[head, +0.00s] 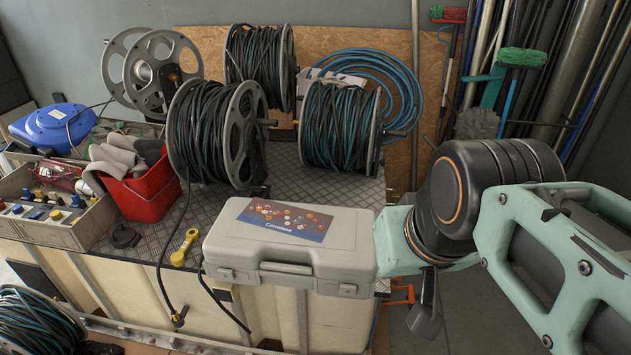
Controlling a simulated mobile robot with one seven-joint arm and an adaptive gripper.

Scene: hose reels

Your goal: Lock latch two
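A grey plastic case (285,262) with a colourful label on its lid lies at the front edge of the metal-topped bench, its lid down. Its front has a handle (285,268) in the middle, a left latch (224,274) and a right latch (348,289). The picture does not show which is latch two, and the latches are too small to tell whether they are locked. My gripper (425,318) points down to the right of the case, apart from the latches. Its fingers overlap in this view, so its opening is hidden.
Hose reels (218,135) stand behind the case on the bench (285,180). A red bin (140,195) with gloves and a yellow-handled tool (185,247) are to the left. A hose hangs over the front edge. Poles and brushes (522,57) lean at the back right.

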